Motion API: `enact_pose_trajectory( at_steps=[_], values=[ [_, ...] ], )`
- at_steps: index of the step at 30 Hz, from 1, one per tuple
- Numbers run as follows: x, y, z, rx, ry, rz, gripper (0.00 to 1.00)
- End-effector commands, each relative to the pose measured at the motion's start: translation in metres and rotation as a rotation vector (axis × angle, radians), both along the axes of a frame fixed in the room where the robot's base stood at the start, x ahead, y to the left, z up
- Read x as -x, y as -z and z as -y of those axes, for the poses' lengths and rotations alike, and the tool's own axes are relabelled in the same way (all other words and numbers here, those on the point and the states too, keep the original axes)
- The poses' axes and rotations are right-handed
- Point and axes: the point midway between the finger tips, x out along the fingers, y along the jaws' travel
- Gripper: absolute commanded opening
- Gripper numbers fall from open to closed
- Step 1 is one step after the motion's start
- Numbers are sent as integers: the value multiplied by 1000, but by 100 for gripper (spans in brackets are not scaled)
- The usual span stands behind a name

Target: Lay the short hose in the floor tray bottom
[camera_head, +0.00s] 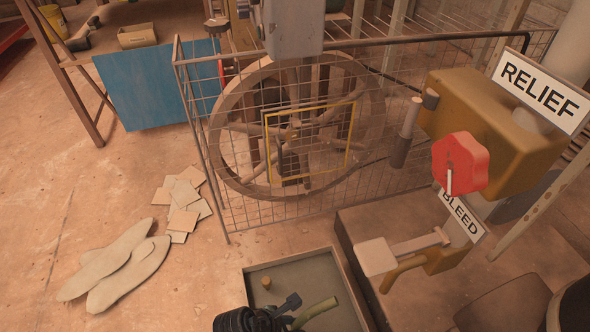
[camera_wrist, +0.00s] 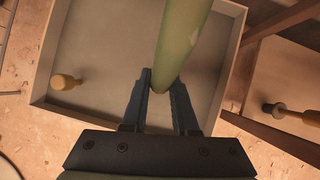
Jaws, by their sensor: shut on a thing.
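The short hose is a pale green tube, in the head view (camera_head: 316,312) at the bottom and in the wrist view (camera_wrist: 182,38) at the top centre. My gripper (camera_wrist: 160,85) is shut on the hose near one end, its dark fingers on either side. In the head view my gripper (camera_head: 291,312) is at the lower edge. The floor tray (camera_head: 300,267) is grey, shallow and rimmed; it also shows in the wrist view (camera_wrist: 110,40). The hose overlaps the tray floor in both views. I cannot tell whether it touches the bottom. The tray's near side is out of the head view.
A small tan-handled thing (camera_head: 267,283) is in the tray, left of the hose. A mesh guard (camera_head: 215,150) with a large wheel (camera_head: 230,130) stands behind. Right are a block with a red knob (camera_head: 460,163) and a BLEED lever (camera_head: 410,250). Sacks (camera_head: 125,262) lie left.

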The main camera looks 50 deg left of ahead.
Motion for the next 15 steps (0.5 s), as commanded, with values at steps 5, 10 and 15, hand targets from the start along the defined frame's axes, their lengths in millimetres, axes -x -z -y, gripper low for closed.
enact_pose_trajectory(
  at_steps=[5, 10, 15],
  values=[
    [0, -1, 0, -1, 0, 1, 0],
    [0, 2, 0, 0, -1, 0, 40],
    [0, 2, 0, 0, -1, 0, 57]
  ],
)
